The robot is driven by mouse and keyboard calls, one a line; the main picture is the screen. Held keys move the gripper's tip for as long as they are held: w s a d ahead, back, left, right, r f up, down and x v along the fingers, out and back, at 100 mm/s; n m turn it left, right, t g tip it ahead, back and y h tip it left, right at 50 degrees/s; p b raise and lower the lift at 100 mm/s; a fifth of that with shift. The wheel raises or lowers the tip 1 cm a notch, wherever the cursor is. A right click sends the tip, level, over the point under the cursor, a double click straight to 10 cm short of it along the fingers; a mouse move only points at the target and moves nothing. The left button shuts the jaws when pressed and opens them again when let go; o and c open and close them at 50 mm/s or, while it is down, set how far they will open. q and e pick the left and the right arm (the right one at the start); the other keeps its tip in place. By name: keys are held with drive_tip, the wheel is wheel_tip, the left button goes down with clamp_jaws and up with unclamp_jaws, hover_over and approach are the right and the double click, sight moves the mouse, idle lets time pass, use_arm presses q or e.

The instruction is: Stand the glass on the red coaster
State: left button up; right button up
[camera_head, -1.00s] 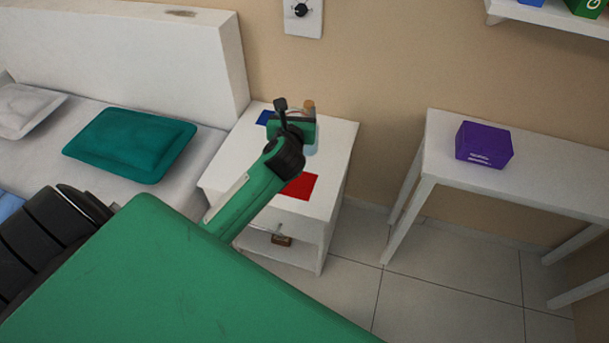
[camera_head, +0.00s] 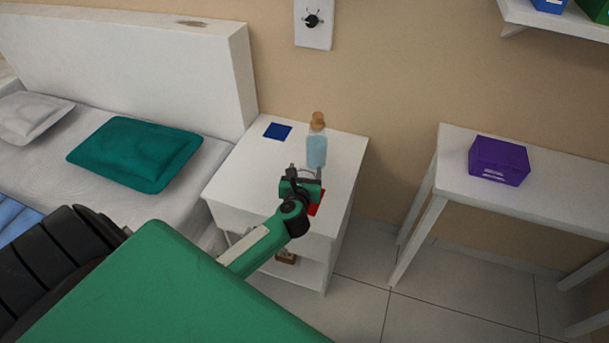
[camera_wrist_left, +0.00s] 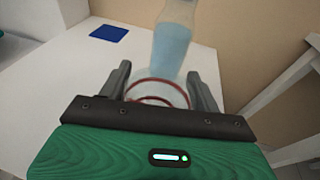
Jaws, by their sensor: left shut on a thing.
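The glass (camera_wrist_left: 160,88) is clear and sits between the two fingers of my left gripper (camera_wrist_left: 162,90) in the left wrist view; a dark red ring shows in it. In the head view my left gripper (camera_head: 306,176) is shut on it above the front right part of the white nightstand (camera_head: 240,180), and mostly hides it. The red coaster (camera_head: 317,203) shows only as a sliver to the right of my gripper, which covers the rest. I cannot tell whether the glass touches it. My right gripper is not in view.
A corked bottle with blue liquid (camera_head: 316,150) stands just behind my gripper. A blue coaster (camera_head: 277,131) lies at the nightstand's back left. A bed with a teal pillow (camera_head: 135,152) is at left; a white table with a purple box (camera_head: 498,160) is at right.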

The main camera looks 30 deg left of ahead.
use_arm(q)
drive_tip(key=shift+f, duration=0.15)
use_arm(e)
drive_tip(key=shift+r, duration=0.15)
use_arm(q)
drive_tip(key=shift+f, duration=0.1)
drive_tip(key=o, duration=0.6)
drive_tip(key=shift+f, duration=0.1)
drive_tip(key=o, duration=0.5)
drive_tip(key=shift+c, duration=0.2)
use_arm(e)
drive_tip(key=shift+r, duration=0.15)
